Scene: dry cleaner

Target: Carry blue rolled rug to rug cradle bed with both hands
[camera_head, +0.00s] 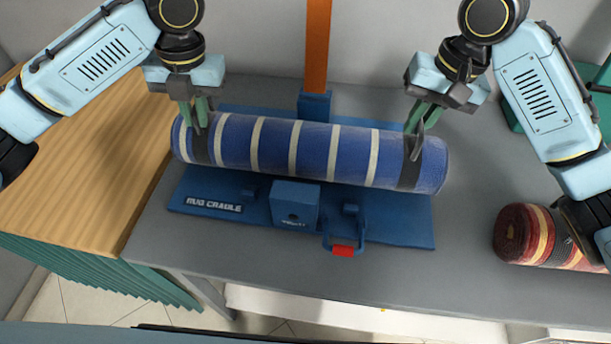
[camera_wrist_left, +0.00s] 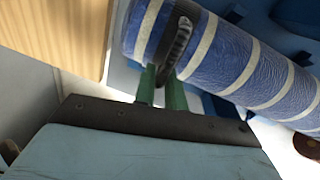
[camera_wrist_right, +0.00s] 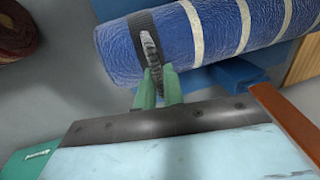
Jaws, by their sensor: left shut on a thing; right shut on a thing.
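The blue rolled rug (camera_head: 310,150) has pale stripes and a dark strap with a handle near each end. It lies lengthwise over the blue rug cradle bed (camera_head: 400,228); whether it touches the bed cannot be told. My left gripper (camera_head: 200,122) is shut on the left strap handle, which also shows in the left wrist view (camera_wrist_left: 175,50). My right gripper (camera_head: 418,128) is shut on the right strap handle, which also shows in the right wrist view (camera_wrist_right: 152,52). The rug hides the middle of the cradle.
The cradle stands on a grey table (camera_head: 300,283) with an orange post (camera_head: 317,45) behind the rug. A red-handled latch (camera_head: 343,250) is at its front. A red striped rolled rug (camera_head: 535,236) lies at right. A wooden counter (camera_head: 85,160) is at left.

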